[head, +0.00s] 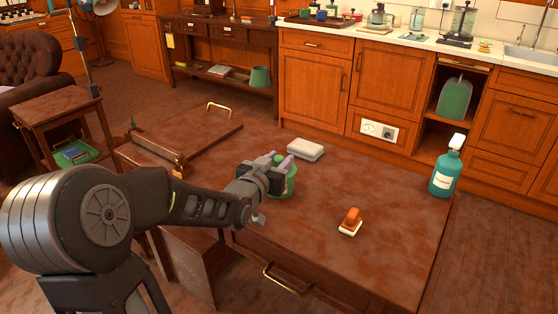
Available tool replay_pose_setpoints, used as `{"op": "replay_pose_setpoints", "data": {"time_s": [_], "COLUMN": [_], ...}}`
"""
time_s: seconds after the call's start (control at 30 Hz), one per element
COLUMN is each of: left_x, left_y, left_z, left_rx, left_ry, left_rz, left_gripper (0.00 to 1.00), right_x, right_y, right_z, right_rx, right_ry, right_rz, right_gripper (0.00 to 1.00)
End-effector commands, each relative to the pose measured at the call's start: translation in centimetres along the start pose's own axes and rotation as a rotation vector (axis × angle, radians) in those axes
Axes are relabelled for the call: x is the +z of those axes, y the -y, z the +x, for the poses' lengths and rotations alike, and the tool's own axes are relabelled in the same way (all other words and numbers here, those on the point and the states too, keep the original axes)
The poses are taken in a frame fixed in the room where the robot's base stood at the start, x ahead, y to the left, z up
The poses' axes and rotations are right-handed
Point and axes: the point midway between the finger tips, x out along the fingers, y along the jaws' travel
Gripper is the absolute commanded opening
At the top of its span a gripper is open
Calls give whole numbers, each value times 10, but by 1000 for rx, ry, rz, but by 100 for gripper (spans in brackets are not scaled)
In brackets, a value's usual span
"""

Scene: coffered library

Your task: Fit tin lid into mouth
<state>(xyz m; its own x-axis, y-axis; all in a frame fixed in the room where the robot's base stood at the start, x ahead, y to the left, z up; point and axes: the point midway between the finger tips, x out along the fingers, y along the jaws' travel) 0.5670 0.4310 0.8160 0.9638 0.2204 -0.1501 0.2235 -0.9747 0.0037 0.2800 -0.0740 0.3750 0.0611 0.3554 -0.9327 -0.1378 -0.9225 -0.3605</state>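A green tin (289,187) stands on the brown table, partly hidden behind my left gripper. My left gripper (284,163) reaches in from the left and is right at the top of the tin. Pale lilac finger parts show over the tin's rim. I cannot tell whether the fingers touch the tin or hold anything between them. I cannot make out a separate tin lid; the tin's mouth is mostly covered by the gripper. My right gripper is not in view.
On the table (330,270) stand a pale grey block (305,149) behind the tin, an orange-handled brush (351,221) to its right, and a teal bottle (445,180) near the right edge. The right front of the table is clear. Cabinets (315,85) stand behind.

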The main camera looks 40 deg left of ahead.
Motion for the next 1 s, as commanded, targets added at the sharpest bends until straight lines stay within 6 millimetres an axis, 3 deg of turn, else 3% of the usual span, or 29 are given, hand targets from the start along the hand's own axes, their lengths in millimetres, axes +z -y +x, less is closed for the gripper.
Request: {"op": "replay_pose_setpoints", "data": {"time_s": [0.2, 0.57, 1.0], "left_x": [-1, -1, -2], "left_y": [0, 0, 0], "left_z": [0, -5, -69], "left_rx": [0, 0, -1], "left_ry": [-1, -1, -2], "left_rz": [0, 0, 1], "left_gripper": [52, 52, 52], "right_x": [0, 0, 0], "right_y": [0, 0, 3], "right_z": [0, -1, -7], "right_rx": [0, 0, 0], "right_ry": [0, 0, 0], "right_rz": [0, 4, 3], "right_gripper": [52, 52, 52]}}
